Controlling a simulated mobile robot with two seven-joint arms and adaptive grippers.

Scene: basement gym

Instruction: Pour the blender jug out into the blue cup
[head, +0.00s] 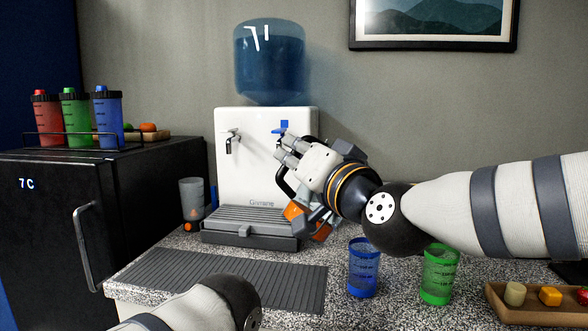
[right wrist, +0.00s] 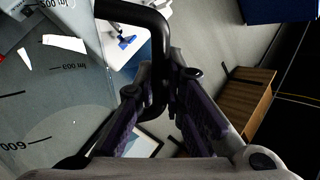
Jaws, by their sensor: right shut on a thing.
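The blue cup (head: 362,270) stands upright on the speckled counter, a see-through tumbler with dark markings. My right gripper (head: 289,150) is up and left of it, in front of the white water dispenser. In the right wrist view its fingers (right wrist: 160,105) are shut around a black handle (right wrist: 158,55). The blender jug (right wrist: 50,105) fills the left of that view, clear grey with volume marks. In the head view the black handle (head: 284,184) shows below the gripper; the jug's outline and contents there are unclear. My left gripper is not in view; its arm enters at the bottom.
A green cup (head: 440,274) stands just right of the blue one. A ribbed mat (head: 215,280) lies in front. A wooden tray (head: 515,312) sits at right.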

